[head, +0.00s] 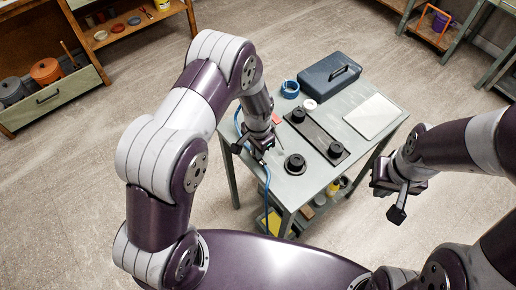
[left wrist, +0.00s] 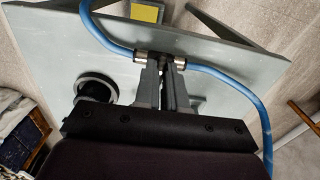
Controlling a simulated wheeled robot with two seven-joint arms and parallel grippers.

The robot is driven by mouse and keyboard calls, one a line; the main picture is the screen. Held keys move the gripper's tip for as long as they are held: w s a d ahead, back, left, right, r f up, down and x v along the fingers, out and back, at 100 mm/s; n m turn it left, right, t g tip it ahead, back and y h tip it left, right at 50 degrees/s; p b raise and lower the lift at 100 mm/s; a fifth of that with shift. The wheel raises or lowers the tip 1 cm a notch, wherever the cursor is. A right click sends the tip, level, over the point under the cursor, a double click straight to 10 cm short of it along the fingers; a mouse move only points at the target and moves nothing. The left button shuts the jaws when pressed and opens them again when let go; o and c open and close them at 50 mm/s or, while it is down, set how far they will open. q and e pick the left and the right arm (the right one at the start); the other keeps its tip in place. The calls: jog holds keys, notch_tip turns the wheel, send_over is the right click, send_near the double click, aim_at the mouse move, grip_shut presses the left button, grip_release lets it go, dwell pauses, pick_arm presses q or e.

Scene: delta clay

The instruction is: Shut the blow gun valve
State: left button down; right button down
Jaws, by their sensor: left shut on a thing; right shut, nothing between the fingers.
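The blow gun valve (left wrist: 141,57) is a small inline fitting with metal ends on a blue hose (left wrist: 263,110), which leaves it on both sides. In the left wrist view my left gripper (left wrist: 165,72) is shut on its middle part, and the fingers hide the handle, so its angle cannot be told. In the head view my left gripper (head: 257,153) is at the left edge of the grey table (head: 313,180), with the blue hose (head: 267,185) hanging down beside it. My right gripper (head: 398,212) is shut and empty, right of the table.
On the table are a dark toolbox (head: 330,76), a blue coil (head: 290,88), a pale panel (head: 371,116), a dark plate with black knobs (head: 317,136) and a round black piece (head: 295,164). A lower shelf holds small items.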

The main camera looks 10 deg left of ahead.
pick_arm(q)
jog(key=shift+w+r, duration=0.1)
dwell(0.5)
jog(key=c, duration=1.2)
grip_release()
notch_tip(320, 180, up, 13)
jog(key=b, duration=0.1)
jog(key=shift+f, duration=0.2)
